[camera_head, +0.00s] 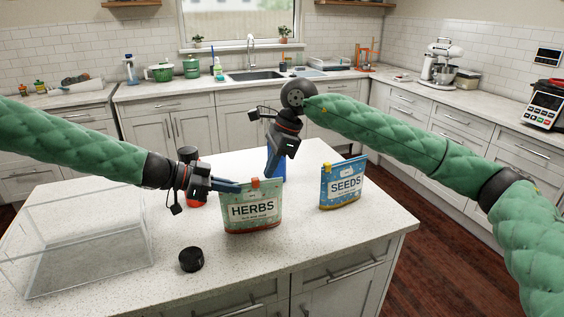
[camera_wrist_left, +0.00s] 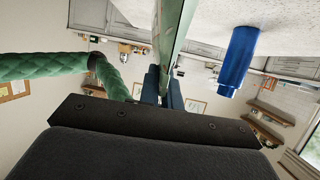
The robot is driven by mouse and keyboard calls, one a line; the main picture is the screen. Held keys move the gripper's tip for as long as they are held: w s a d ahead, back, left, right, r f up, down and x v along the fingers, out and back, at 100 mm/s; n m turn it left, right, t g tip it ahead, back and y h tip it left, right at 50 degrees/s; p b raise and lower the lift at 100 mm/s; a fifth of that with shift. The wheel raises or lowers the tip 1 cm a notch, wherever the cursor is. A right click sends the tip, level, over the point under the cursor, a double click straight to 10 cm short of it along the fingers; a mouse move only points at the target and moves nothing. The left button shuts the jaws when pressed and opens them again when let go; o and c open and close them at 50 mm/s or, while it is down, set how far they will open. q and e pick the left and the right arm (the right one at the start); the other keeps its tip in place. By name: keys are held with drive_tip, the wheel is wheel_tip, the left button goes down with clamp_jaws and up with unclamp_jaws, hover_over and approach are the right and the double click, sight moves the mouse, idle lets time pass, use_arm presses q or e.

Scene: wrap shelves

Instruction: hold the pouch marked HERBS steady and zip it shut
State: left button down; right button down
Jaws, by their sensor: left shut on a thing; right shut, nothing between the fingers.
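The HERBS pouch (camera_head: 252,209), green with a white label, stands upright on the island counter. An orange zip slider (camera_head: 255,183) sits at its top edge, near the middle. My left gripper (camera_head: 238,187) is shut on the pouch's upper left side, and in the left wrist view the pouch (camera_wrist_left: 174,35) runs edge-on between the fingers (camera_wrist_left: 163,88). My right gripper (camera_head: 271,172) is shut and empty, pointing down just right of the slider; I cannot tell whether it touches the pouch.
A blue SEEDS pouch (camera_head: 342,184) stands to the right. A blue bottle (camera_wrist_left: 238,62) stands behind the HERBS pouch. A black lid (camera_head: 191,259) lies at the front, a clear box (camera_head: 85,262) at the left. A dark-topped red jar (camera_head: 194,203) is behind my left gripper. The right front counter is clear.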

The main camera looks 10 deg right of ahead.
sight(252, 179)
drive_tip(key=shift+a, duration=0.35)
drive_tip(key=shift+s+a, duration=0.15)
drive_tip(key=shift+a, duration=0.95)
drive_tip(key=shift+s+a, duration=0.1)
drive_tip(key=shift+a, duration=1)
drive_tip(key=shift+d, duration=0.1)
